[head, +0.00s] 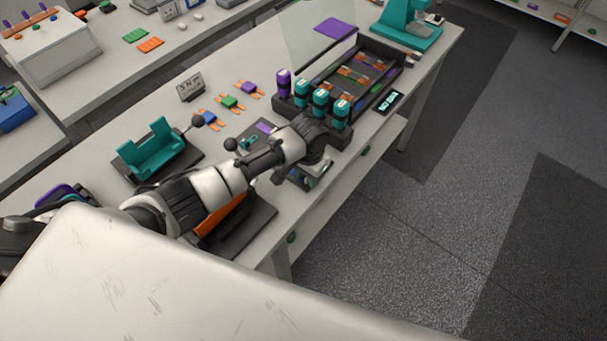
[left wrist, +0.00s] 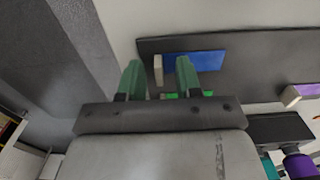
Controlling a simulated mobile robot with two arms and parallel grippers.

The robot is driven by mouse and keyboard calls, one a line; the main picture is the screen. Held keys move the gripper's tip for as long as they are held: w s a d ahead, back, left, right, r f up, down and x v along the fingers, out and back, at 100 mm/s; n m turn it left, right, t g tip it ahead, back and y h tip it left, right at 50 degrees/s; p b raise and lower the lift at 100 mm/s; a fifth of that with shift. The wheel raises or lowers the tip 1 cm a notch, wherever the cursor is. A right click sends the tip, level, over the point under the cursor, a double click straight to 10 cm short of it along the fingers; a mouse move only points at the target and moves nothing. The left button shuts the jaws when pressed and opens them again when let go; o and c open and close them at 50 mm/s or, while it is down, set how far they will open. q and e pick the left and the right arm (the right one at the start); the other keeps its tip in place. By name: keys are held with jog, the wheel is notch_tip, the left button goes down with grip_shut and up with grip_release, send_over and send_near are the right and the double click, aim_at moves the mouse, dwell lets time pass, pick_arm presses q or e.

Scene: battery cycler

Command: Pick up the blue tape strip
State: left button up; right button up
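The blue tape strip (left wrist: 205,61) lies on a dark board (left wrist: 255,45) in the left wrist view, with a pale block (left wrist: 158,70) at its left end. My left gripper (left wrist: 160,62) is open, with green fingers pointing at the board. The pale block shows between the fingertips, and the strip runs right past the right finger, which covers part of it. I cannot tell how far above the strip the fingers are. My right gripper is not in view.
A purple strip (left wrist: 303,91) with a pale block is on the board's right. In the head view, several upright teal and purple cylinders (head: 320,101) and a dark tray (head: 400,58) stand just beyond the gripper. A teal cradle (head: 158,150) stands left of the arm.

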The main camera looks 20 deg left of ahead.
pick_arm(q)
grip_shut()
jog(key=shift+r, duration=0.15)
